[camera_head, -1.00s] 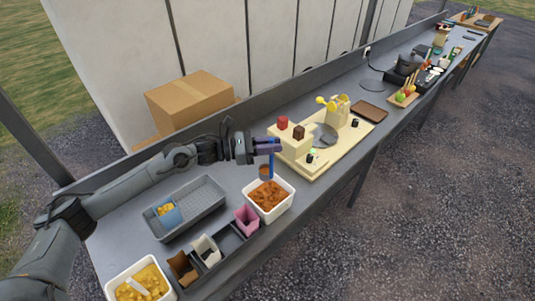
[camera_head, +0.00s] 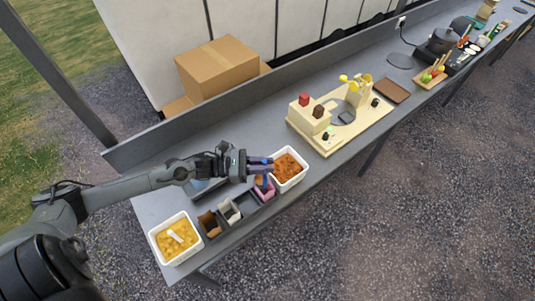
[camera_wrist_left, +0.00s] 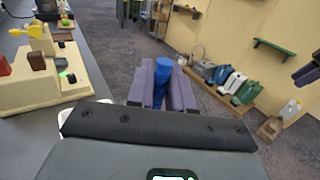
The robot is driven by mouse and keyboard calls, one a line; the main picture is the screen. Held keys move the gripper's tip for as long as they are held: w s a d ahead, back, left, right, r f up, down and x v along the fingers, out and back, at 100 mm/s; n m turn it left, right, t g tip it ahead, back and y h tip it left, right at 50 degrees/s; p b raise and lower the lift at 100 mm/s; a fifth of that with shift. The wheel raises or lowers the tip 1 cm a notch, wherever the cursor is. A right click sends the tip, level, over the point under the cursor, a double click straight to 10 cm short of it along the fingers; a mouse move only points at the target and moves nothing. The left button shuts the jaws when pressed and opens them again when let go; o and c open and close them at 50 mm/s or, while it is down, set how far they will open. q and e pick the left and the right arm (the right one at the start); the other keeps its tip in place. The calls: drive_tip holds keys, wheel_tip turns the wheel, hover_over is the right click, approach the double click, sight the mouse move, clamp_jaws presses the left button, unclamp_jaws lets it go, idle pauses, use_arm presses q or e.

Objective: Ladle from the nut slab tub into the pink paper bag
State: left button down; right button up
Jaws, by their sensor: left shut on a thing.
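The nut slab tub (camera_head: 304,174) is white and square, full of orange-brown pieces, near the table's front edge. The pink paper bag (camera_head: 265,194) stands in the dark rack just left of it, partly hidden by my gripper and the ladle. My left gripper (camera_head: 270,165) is shut on the blue handle of the ladle (camera_head: 270,182), above the bag. An orange-brown patch shows beside the handle; I cannot tell whether it is the bowl or its load. The handle top also shows between the fingers in the left wrist view (camera_wrist_left: 161,75). Purple fingers, apparently my right gripper (camera_wrist_left: 307,74), show at that view's edge.
A brown bag (camera_head: 209,224) and a white bag (camera_head: 229,211) stand left in the rack. A white tub (camera_head: 153,237) of yellow pieces is at front left. A grey tray lies behind, mostly hidden by my arm. A cream stand (camera_head: 327,143) is at right.

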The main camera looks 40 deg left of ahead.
use_arm(q)
wheel_tip(320, 180, down, 4)
drive_tip(key=shift+f+b, duration=0.1)
drive_tip(key=shift+b, duration=1.1)
drive_tip(key=w+a+n+g+y+p, duration=0.1)
drive_tip(key=w+a+n+g+p, duration=0.15)
drive_tip(key=w+n, duration=0.5)
drive_tip(key=w+a+f+n+g+b, duration=0.2)
drive_tip(key=w+f+n+g+b, duration=0.2)
drive_tip(key=b, duration=2.2)
drive_tip(key=w+f+g, duration=0.1)
drive_tip(key=w+f, duration=0.2)
drive_tip(key=f, duration=0.2)
drive_tip(key=shift+w+f+b, duration=0.2)
drive_tip(key=shift+f+b, duration=0.1)
drive_tip(key=shift+f, duration=0.05)
drive_tip(key=shift+a, duration=0.15)
drive_tip(key=shift+r, duration=0.1)
